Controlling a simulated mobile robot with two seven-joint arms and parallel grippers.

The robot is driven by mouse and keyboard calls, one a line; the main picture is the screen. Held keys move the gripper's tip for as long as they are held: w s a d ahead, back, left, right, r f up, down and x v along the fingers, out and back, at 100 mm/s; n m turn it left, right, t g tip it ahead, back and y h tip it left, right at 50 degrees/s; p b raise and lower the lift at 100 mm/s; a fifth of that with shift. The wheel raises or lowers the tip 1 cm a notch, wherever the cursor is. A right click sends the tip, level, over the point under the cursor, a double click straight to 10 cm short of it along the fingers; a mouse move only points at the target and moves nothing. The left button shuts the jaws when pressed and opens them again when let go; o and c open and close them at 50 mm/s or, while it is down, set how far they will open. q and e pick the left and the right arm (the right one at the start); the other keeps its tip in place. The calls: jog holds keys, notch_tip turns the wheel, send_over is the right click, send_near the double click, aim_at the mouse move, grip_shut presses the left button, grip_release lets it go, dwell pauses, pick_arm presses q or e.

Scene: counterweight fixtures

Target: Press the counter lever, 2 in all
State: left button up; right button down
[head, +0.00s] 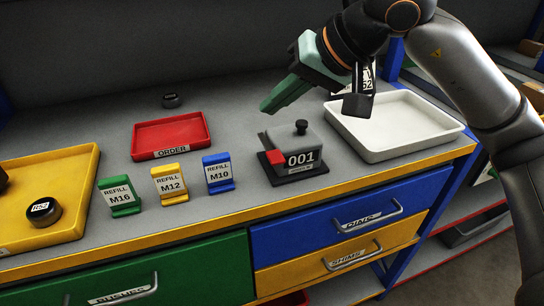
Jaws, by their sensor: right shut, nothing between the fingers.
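The counter (300,157) is a small grey box on a dark base on the bench. Its display reads 001. A red lever (275,161) sticks out at its left side, and a dark knob stands on its top. My right gripper (272,104) is above the counter and a little to its left, behind the lever in the picture. Its green fingers are shut and empty, pointing down and left, apart from the lever. My left gripper is not in view.
A white tray (440,128) stands right of the counter. A red ORDER tray (140,138), green (121,211), yellow (170,198) and blue (219,187) REFILL cards and a yellow tray (84,160) are to the left. A dark round piece (172,100) lies behind.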

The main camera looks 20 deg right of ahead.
jog(key=b, duration=0.3)
send_over(277, 152)
notch_tip(277, 152, down, 4)
jog(key=shift+w+f, duration=0.1)
jog(key=shift+f, duration=0.1)
jog(key=shift+f+b, duration=0.35)
jog(key=shift+f, duration=0.1)
dwell(1.1)
jog(key=shift+f+b, duration=0.35)
jog(key=shift+b, duration=0.1)
